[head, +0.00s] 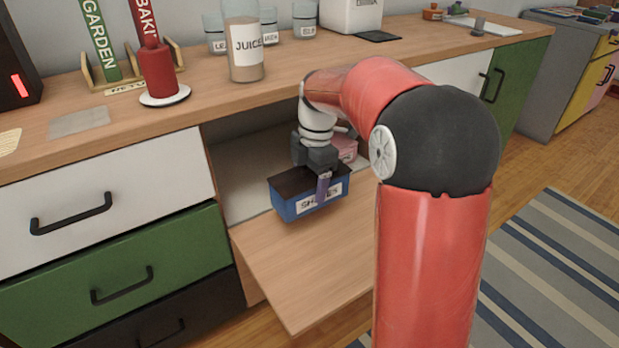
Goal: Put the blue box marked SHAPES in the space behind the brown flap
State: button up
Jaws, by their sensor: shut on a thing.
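A blue box (294,206) with a dark top and a white label, partly covered and reading like SHAPES, is in my gripper (322,188). My gripper is shut on it, with one finger across the label side. The box is at the mouth of an open compartment (236,178), above the inner edge of the brown flap (300,270). The flap is folded down and open, bare at its front. I cannot tell whether the box touches the surface below. A pink thing (347,148) is inside the compartment, partly hidden by my gripper and arm.
White (120,170) and green (180,245) drawers are left of the compartment. The counter above holds a red candle (157,72), a juice jar (244,55) and several other items. My arm hides the compartment's right part. A striped rug (550,270) lies at right.

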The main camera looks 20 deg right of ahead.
jog(key=shift+f+b, duration=1.5)
jog(key=shift+f, duration=1.35)
jog(key=o, duration=1.2)
